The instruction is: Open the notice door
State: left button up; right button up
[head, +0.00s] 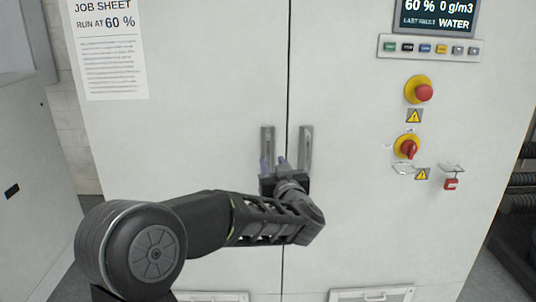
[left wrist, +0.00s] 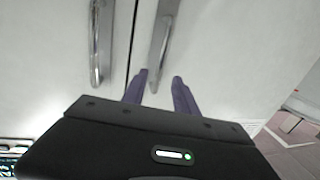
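The notice door (head: 190,110) is the left door of a pale cabinet, with a job sheet (head: 110,50) on it. It is shut. Its upright metal handle (head: 267,140) is beside the centre seam and also shows in the left wrist view (left wrist: 164,35). My left gripper (head: 274,162) is at the lower part of this handle. Its purple fingers (left wrist: 160,80) are apart, with the handle's near end seen between them. I cannot tell whether they touch it. My right gripper is in neither view.
The right door's handle (head: 305,150) is close beside the gripper, across the seam. The right door carries a display (head: 435,15), a button row (head: 430,47), a red stop button (head: 424,92), a red rotary switch (head: 408,149) and a red padlock (head: 451,184).

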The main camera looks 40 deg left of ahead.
aim_at(269, 155)
pick_arm(q)
jog(key=p+x, duration=0.1)
jog(key=x, duration=0.5)
jog(key=shift+w+a, duration=0.2)
jog(key=shift+w, duration=0.05)
grip_shut()
dwell(1.2)
